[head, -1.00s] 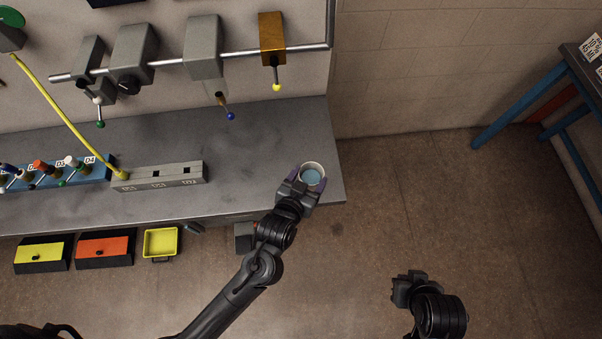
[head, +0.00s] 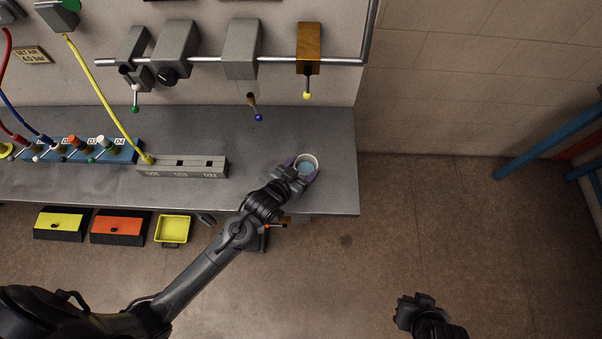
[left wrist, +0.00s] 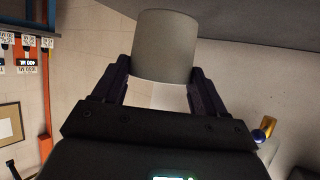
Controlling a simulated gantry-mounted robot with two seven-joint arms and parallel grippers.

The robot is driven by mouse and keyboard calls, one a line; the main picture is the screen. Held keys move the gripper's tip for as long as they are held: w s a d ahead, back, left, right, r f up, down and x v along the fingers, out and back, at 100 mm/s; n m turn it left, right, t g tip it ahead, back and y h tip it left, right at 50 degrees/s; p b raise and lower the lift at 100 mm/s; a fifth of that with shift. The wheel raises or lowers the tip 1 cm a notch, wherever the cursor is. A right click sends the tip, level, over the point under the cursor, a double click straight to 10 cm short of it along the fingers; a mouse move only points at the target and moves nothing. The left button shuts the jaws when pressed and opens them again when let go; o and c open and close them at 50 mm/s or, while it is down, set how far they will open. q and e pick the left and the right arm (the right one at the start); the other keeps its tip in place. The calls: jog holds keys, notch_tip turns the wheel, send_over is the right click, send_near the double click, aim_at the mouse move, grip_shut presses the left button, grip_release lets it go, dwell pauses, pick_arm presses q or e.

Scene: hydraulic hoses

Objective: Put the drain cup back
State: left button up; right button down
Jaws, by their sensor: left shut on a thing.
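In the left wrist view the cup (left wrist: 165,46) is a plain grey cylinder between the dark fingers of my left gripper (left wrist: 160,78). I cannot tell how high the cup is above the bench. My right gripper (head: 416,303) is empty over the floor at lower right; its finger opening is unclear.
A pipe (head: 275,59) with several grey blocks and a brass valve (head: 309,45) with a yellow-tipped lever runs behind the bench (head: 330,195). A grey labelled block (head: 183,167) and a blue manifold stand at left. The bench around the cup is clear.

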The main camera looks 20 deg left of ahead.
pick_arm(q)
jog(key=shift+a+f, duration=0.1)
jog(key=shift+f, duration=1.95)
jog(key=shift+f, duration=0.1)
jog(key=o, duration=1.1)
jog(key=shift+f, duration=0.1)
jog(key=shift+o, duration=0.2)
jog(key=shift+r, duration=0.2)
jog(key=s+a+r+g, duration=0.2)
jog(key=s+r+g, duration=0.1)
jog(key=s, duration=0.4)
jog(key=s+a+r+g+y, duration=0.1)
jog(key=s+r+g, duration=0.2)
jog(key=s, duration=0.5)
jog(key=s+a+r+g+y, duration=0.1)
jog(key=s+a+r+g, duration=0.1)
jog(key=s, duration=0.6)
jog(key=shift+a+r+g, duration=0.3)
jog(key=shift+r+g, duration=0.1)
jog(key=shift+g, duration=0.1)
